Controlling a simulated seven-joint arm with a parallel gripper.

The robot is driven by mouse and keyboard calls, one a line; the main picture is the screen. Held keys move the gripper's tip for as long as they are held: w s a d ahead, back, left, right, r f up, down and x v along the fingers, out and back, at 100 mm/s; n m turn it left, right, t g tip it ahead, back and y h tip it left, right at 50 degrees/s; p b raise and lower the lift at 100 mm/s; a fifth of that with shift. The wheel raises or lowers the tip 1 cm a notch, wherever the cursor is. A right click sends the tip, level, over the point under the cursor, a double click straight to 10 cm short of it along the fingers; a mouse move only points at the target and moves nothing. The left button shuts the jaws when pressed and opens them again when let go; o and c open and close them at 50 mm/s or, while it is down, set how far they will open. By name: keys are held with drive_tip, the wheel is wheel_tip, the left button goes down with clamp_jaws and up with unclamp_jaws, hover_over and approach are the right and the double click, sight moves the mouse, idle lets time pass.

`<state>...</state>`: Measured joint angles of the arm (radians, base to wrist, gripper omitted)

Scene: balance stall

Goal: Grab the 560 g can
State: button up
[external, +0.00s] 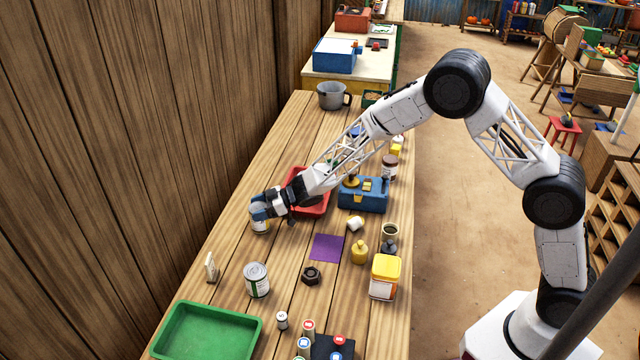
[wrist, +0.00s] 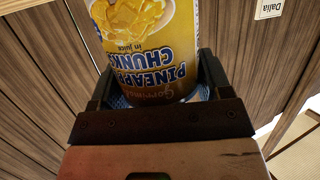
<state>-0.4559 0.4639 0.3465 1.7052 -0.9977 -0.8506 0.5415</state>
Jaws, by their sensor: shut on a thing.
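My gripper (external: 268,203) is shut on a pineapple can (external: 260,222) near the wall side of the table, left of the red tray. In the wrist view the can (wrist: 150,45) sits between the two dark fingers, with a yellow label reading "Pineapple Chunks in juice", upside down in that view. No weight mark is readable on it. The can looks upright; I cannot tell whether its base touches the table. A second can (external: 256,281), pale with some green on its label, stands nearer the camera. Its weight is not readable either.
A green tray (external: 206,333) lies at the near end. A red tray (external: 314,205) and blue box (external: 362,197) stand right of my gripper. A small card (external: 211,267), purple square (external: 326,247), dark hex nut (external: 311,275) and yellow-lidded tub (external: 384,279) are nearby. The wooden wall is close on the left.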

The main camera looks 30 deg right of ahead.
drive_tip(key=shift+r, duration=0.55)
wheel_tip(320, 180, up, 2)
drive_tip(key=shift+s+d+r, duration=0.1)
drive_tip(key=shift+s+r, duration=0.05)
drive_tip(key=shift+r, duration=0.1)
drive_tip(key=s+d+r, duration=0.1)
drive_tip(key=s+d, duration=0.7)
drive_tip(key=s, duration=0.5)
drive_tip(key=shift+s+d+r, duration=0.15)
